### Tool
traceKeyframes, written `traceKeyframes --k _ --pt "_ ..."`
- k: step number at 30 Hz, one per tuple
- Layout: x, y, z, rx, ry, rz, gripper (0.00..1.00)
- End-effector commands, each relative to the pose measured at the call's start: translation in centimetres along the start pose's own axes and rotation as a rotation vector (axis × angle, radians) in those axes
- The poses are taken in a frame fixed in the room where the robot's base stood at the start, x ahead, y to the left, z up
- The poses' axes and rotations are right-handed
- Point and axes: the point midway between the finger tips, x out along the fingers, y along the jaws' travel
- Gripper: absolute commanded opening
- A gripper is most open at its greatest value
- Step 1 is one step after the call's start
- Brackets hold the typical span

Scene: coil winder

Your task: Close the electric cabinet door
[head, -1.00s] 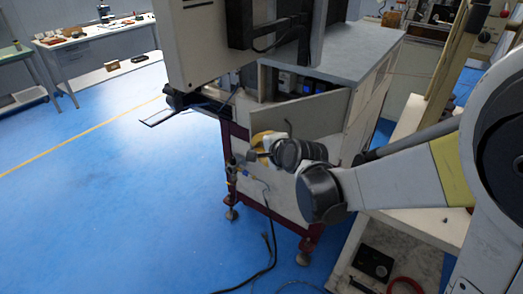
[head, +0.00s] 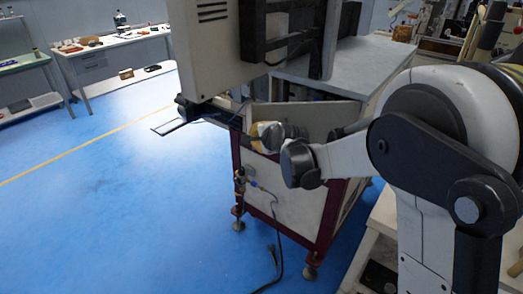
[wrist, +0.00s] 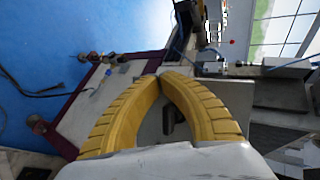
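The electric cabinet door (head: 318,116) is a beige-grey panel at the upper front of the maroon-framed machine (head: 300,207). It stands ajar, with a dark gap behind its top edge. My gripper (head: 262,137) is in front of the door's lower left part, partly hidden by my wrist. In the wrist view my gripper's yellow fingers (wrist: 160,74) curve together and meet at the tips, with nothing visible held. A grey panel, probably the door (wrist: 236,98), shows behind them, with a small dark handle-like piece between the fingers. Contact with the door cannot be told.
A large light control box (head: 205,50) hangs above the door at the left. A grey top surface (head: 350,66) lies behind the door. A dark cable (head: 275,250) trails onto the blue floor. The floor (head: 110,210) to the left is clear.

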Motion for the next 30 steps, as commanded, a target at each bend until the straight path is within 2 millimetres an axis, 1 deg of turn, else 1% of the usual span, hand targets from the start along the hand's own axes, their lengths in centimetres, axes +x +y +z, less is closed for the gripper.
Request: traceKeyframes --k 1,6,12,15,18,21,25,30 --pt "1.5 -0.9 -0.6 0.001 0.001 0.0 0.0" --pt "6.0 -3.6 -2.9 0.002 0.002 0.0 0.0" --pt "10.4 -6.2 -6.1 0.004 0.006 0.0 0.0" --pt "12.1 -7.2 -7.5 0.04 0.073 0.0 0.0" --pt "13.5 -8.0 -9.0 0.071 0.127 -0.001 0.0" --pt "14.5 -8.5 -10.4 0.072 0.124 -0.001 0.0" --pt "15.4 -9.0 -11.5 0.071 0.123 0.0 0.0" --pt "16.0 -9.3 -12.3 0.071 0.122 0.0 0.0"
